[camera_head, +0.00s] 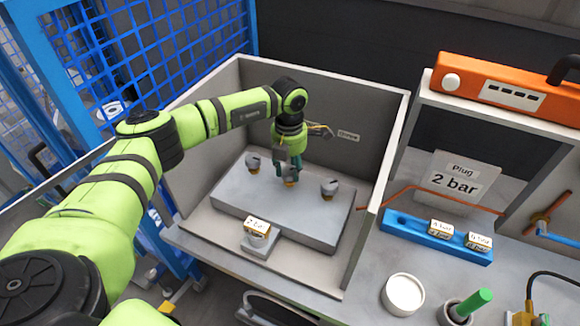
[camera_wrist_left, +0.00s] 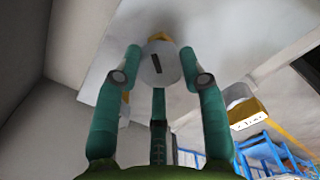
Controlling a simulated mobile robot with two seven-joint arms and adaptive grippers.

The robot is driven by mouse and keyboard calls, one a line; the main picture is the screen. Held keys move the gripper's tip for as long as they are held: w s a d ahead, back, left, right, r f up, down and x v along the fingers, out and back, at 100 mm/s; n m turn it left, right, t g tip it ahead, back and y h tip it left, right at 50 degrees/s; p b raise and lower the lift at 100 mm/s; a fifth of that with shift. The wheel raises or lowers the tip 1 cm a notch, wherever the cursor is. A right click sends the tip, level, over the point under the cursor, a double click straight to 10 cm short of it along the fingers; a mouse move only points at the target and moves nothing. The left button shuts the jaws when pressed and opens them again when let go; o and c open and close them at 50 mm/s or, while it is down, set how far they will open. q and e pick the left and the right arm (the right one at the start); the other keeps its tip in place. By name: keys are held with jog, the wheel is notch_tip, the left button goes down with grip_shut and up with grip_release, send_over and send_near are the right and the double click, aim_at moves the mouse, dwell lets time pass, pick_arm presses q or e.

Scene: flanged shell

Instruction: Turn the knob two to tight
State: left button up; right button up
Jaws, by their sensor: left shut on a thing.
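Three grey knobs with yellowish bases stand in a row on a grey block (camera_head: 240,201) inside the open-fronted box. The left knob (camera_head: 253,161) and the right knob (camera_head: 329,188) are clear of my gripper. My left gripper (camera_head: 288,167) reaches down from above and is shut on the middle knob (camera_head: 291,180), which it partly hides. In the left wrist view the green fingers (camera_wrist_left: 160,72) close around this knob's round grey cap (camera_wrist_left: 158,64), which has a dark slanted slot. No number shows on the knobs.
A small block labelled 2 bar (camera_head: 257,227) sits at the front of the grey block. Box walls (camera_head: 378,190) rise around it. To the right are a blue rail (camera_head: 405,226) with labelled blocks, a white sign (camera_head: 455,181) and a white round container (camera_head: 403,294).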

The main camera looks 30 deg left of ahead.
pick_arm(q)
jog(key=shift+s+a+f, duration=0.1)
jog(key=shift+s+f, duration=0.2)
jog(key=shift+f, duration=0.05)
jog(key=shift+f+m+b, duration=0.2)
jog(key=shift+m+b, duration=0.8)
jog(key=shift+b, duration=0.05)
jog(key=m+b, duration=0.2)
jog(key=shift+m, duration=0.3)
jog(key=shift+a+m+b, duration=0.1)
jog(key=shift+m+b, duration=0.95)
jog(key=shift+m, duration=0.15)
jog(key=shift+w+r+m+b, duration=0.1)
jog(key=shift+r+m+b, duration=0.15)
jog(key=shift+m+b, duration=0.85)
jog(key=shift+a+m+p, duration=0.1)
jog(key=shift+m+p, duration=0.2)
jog(key=shift+m, duration=0.1)
jog(key=o, duration=1.1)
jog(key=shift+o, duration=0.2)
jog(key=shift+a+r, duration=0.1)
jog(key=shift+a, duration=0.05)
